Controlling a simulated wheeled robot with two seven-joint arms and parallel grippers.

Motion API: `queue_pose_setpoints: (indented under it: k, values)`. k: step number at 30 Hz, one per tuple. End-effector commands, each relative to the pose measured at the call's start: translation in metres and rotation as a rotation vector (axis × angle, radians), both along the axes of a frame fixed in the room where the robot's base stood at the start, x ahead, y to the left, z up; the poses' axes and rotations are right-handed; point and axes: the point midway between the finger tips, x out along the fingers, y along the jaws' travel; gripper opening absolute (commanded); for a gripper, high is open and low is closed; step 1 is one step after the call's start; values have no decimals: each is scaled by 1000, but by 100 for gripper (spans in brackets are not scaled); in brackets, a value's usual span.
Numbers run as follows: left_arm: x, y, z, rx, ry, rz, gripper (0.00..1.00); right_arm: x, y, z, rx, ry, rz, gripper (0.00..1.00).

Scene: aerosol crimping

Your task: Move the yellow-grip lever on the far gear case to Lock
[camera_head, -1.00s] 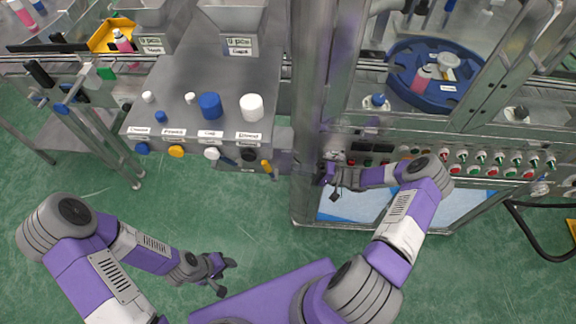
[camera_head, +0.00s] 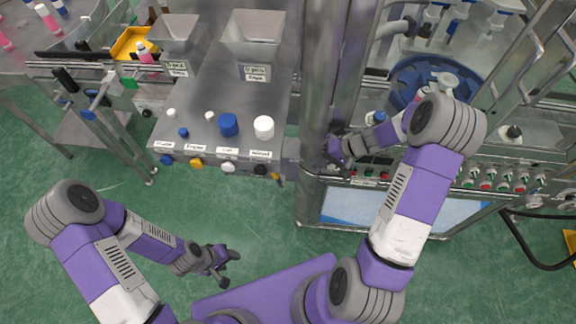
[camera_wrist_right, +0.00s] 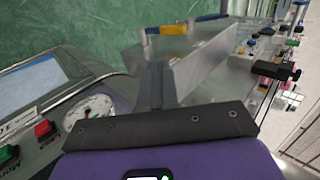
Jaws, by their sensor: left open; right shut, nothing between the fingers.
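A small lever with a yellow grip (camera_head: 275,177) shows at the front right corner of the grey metal bench in the head view. In the right wrist view the yellow grip (camera_wrist_right: 173,29) is at the top, beside a grey metal case (camera_wrist_right: 205,55); a blue grip (camera_wrist_right: 209,17) is close behind it. No Lock marking is readable. My right gripper (camera_head: 335,160) is shut and empty, by the machine post to the right of the lever. Its fingers (camera_wrist_right: 155,85) point toward the case and appear apart from the lever. My left gripper (camera_head: 222,265) is open and empty over the floor.
A vertical metal post (camera_head: 318,110) stands between the bench and the machine. The machine's button panel (camera_head: 375,172) is beside my right gripper; a gauge (camera_wrist_right: 90,112) shows in the wrist view. Floor in front is clear.

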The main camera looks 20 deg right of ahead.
Motion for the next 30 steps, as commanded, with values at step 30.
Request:
queue_pose_setpoints:
  k: [30]
  values:
    - [0,0,-8,0,0,0,51,49,96,-82,-4,-1,-2,0]
